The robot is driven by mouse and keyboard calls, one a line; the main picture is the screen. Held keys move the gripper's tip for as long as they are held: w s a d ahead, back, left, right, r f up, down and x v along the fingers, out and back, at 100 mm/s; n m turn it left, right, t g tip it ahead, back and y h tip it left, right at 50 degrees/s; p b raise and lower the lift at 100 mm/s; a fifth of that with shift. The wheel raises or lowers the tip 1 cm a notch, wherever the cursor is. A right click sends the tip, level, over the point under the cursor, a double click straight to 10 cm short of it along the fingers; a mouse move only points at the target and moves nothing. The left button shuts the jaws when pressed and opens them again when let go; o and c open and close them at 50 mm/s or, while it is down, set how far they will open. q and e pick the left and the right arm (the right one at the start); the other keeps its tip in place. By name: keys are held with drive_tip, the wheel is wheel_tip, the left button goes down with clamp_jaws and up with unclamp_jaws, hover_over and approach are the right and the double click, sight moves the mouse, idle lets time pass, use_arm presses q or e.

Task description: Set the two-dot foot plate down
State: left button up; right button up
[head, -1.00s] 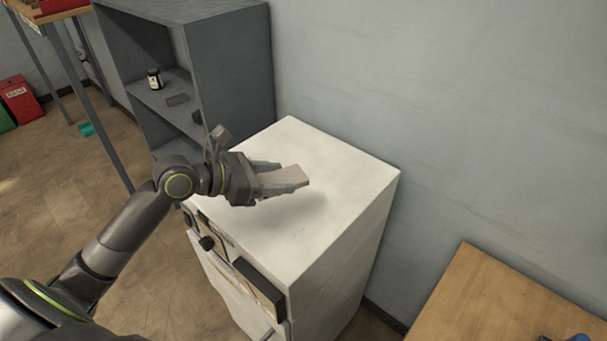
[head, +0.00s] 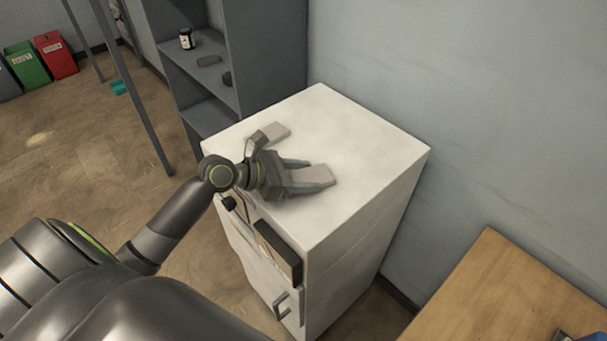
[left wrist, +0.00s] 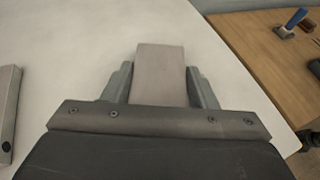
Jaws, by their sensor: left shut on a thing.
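My left gripper (head: 308,176) is shut on a flat grey-beige foot plate (head: 319,174), held over the white cabinet top (head: 345,125). The held plate (left wrist: 161,75) shows between the two fingers in the left wrist view; no dots are visible on its face. The plate is very close to the top; whether it touches cannot be told. A second similar plate (head: 277,130) lies behind my wrist on the cabinet top. At the left edge of the left wrist view, this second plate (left wrist: 7,105) shows one dark dot. My right gripper is not in view.
The cabinet top is clear behind and to the right of the held plate. A grey shelf (head: 265,50) with a small jar (head: 186,39) and dark pieces stands behind left. A wooden table (head: 500,295) is at lower right, apart from the cabinet.

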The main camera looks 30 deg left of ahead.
use_arm(q)
drive_tip(key=o, duration=1.2)
drive_tip(key=shift+f, duration=0.1)
drive_tip(key=shift+o, duration=0.2)
drive_tip(key=v, duration=1)
drive_tip(key=shift+v, duration=1)
